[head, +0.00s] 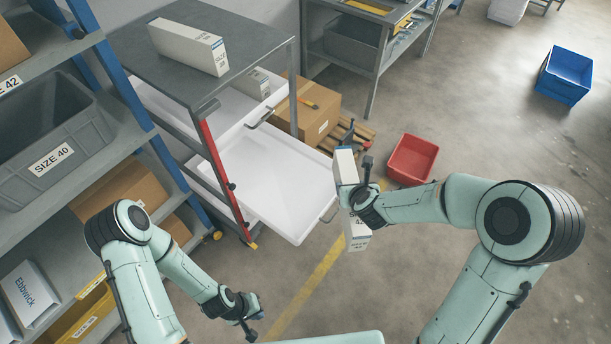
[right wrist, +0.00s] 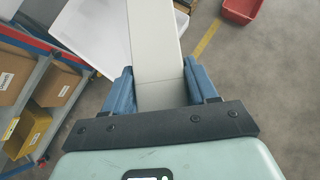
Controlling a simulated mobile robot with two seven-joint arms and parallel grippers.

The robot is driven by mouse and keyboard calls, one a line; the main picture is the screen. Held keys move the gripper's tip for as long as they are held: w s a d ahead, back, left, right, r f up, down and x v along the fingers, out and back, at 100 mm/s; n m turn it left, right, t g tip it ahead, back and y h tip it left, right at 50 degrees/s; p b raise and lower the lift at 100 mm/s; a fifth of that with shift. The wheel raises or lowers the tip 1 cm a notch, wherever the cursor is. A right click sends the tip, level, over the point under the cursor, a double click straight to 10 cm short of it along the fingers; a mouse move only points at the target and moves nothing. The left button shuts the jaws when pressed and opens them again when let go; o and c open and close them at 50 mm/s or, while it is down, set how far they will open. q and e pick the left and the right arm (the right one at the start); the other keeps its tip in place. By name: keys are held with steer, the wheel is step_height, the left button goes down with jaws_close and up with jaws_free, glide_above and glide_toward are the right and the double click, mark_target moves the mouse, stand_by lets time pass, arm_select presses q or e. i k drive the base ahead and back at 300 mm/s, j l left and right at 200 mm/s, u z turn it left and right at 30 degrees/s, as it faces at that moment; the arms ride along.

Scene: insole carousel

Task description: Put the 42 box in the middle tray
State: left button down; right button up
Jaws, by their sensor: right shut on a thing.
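My right gripper (head: 353,197) is shut on a long white box marked 42 (head: 357,236), held upright just off the front right corner of a pulled-out white tray. In the right wrist view the box (right wrist: 155,45) stands between the blue fingers (right wrist: 158,90). The pulled-out tray (head: 270,180) is empty where it shows and sits in the grey cart, below another white tray (head: 205,108). That upper tray has a white box (head: 255,83) in it. My left gripper (head: 254,318) is open and empty, low in front of the shelves.
Another white box (head: 188,46) lies on the cart's grey top (head: 250,38). A shelf rack with a SIZE 40 bin (head: 60,165) stands at left. A cardboard box (head: 310,112), a red bin (head: 412,159) and a blue bin (head: 564,75) stand behind.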

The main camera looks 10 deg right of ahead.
mark_target(291, 188)
steer(key=i+j+z, duration=0.15)
steer(key=z, duration=0.2)
steer(key=i+j+z, duration=0.1)
steer(key=j+z, duration=0.2)
steer(key=i+j, duration=0.15)
steer(key=j, duration=0.25)
steer(key=i+j, duration=0.15)
steer(key=j, duration=0.2)
steer(key=i+j, duration=0.15)
steer(key=j, duration=0.25)
